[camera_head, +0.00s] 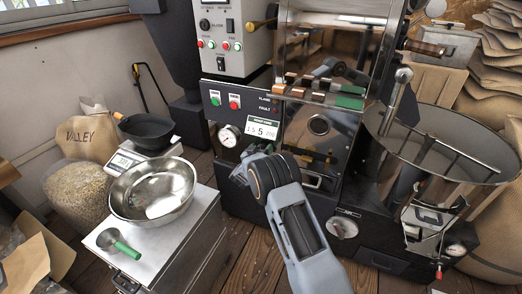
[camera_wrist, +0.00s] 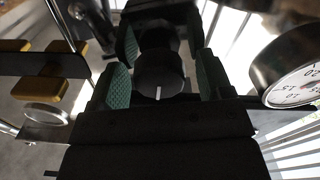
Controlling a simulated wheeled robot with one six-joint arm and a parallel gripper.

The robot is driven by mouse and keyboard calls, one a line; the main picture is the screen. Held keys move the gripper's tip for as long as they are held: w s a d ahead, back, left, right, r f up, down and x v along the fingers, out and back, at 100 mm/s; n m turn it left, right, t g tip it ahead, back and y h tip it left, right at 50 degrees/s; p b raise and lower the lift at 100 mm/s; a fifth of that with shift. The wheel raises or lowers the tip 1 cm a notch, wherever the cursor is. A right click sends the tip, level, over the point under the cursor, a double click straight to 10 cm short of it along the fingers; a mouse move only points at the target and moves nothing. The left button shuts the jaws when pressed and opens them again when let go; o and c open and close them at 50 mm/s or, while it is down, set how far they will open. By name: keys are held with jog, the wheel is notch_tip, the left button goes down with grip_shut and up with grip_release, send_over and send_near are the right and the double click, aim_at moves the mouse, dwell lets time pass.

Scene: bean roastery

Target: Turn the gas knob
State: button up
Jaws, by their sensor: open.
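A round black knob (camera_wrist: 160,76) with a white pointer line shows in the middle of the wrist view. My gripper (camera_wrist: 164,66) is open, with one green-padded finger on each side of the knob. The knob sits between the fingers, with a visible gap at least on the right; I cannot tell if either pad touches it. The white line points toward the bottom of the picture. In the head view, my arm reaches down to the front of the roaster (camera_head: 318,125), and its wrist hides the knob and the fingers.
A dial gauge (camera_wrist: 297,84) is close to the right finger in the wrist view. Yellow blocks (camera_wrist: 40,87) are at the left. In the head view, a gauge (camera_head: 228,137) and a control panel (camera_head: 222,40) are near my arm. A steel bowl (camera_head: 152,188) stands on a cabinet at left.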

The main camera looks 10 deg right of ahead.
jog(key=shift+c, duration=0.5)
jog(key=c, duration=0.8)
jog(key=shift+f, duration=0.1)
jog(key=m+b, duration=0.4)
jog(key=m, duration=0.1)
jog(key=shift+s+d+f, duration=0.1)
jog(key=m+b, duration=0.4)
jog(key=m, duration=0.1)
jog(key=shift+f+m, duration=0.1)
jog(key=shift+m, duration=0.2)
jog(key=m+b, duration=0.5)
jog(key=shift+s+d, duration=0.1)
jog(key=shift+d, duration=0.05)
jog(key=shift+m+b, duration=0.85)
jog(key=shift+m, duration=1.15)
